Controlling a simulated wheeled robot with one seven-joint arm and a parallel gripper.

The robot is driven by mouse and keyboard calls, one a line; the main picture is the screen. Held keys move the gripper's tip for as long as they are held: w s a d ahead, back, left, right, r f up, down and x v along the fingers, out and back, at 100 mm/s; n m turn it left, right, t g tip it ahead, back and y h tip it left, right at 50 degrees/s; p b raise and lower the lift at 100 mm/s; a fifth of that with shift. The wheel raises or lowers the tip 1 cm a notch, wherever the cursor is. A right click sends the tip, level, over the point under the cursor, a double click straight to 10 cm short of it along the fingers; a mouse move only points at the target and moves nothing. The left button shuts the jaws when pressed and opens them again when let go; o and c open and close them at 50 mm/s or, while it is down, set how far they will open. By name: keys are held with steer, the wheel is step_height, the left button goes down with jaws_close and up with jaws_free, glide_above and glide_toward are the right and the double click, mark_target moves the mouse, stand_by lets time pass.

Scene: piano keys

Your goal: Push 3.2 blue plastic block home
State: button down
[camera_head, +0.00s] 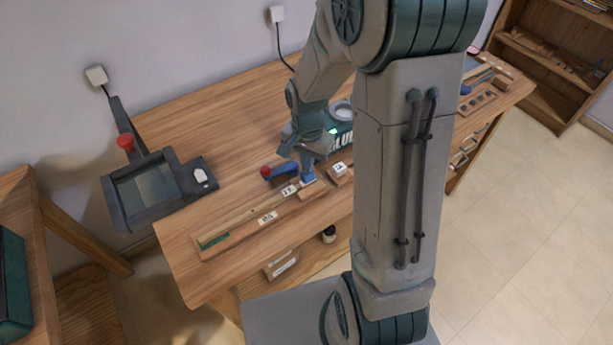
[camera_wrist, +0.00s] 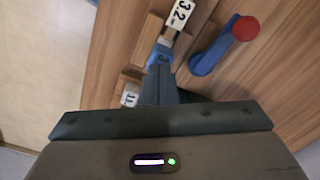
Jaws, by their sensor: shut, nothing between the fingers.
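A small blue block (camera_head: 308,179) sits at the right end of a long wooden rail (camera_head: 240,228) on the bench. In the wrist view the blue block (camera_wrist: 160,56) lies just beyond my fingertips, beside a white label (camera_wrist: 181,14) that reads 3.2. The same label (camera_head: 289,191) shows left of the block in the head view. My gripper (camera_head: 308,164) points down at the block; in the wrist view its fingers (camera_wrist: 158,72) are shut with nothing between them. The fingertips are at the block's near side; I cannot tell whether they touch. My fingers hide part of the block.
A blue handle with a red knob (camera_head: 267,171) lies close behind the rail; it also shows in the wrist view (camera_wrist: 225,45). A small wooden block with a white label (camera_head: 340,169) stands close on the right. A dark tray-like device (camera_head: 150,190) is at the left.

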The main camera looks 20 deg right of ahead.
steer(key=shift+f+b, duration=0.7)
steer(key=shift+f, duration=0.2)
stand_by(0.9)
steer(key=shift+r+p, duration=2.5)
steer(key=shift+r, duration=1.1)
steer(key=s+r+n+t, duration=0.3)
steer(key=s+r+n, duration=0.5)
steer(key=s+r, duration=0.6)
steer(key=shift+s+r+n, duration=0.25)
steer(key=shift+r+n, duration=0.05)
steer(key=shift+r, duration=0.3)
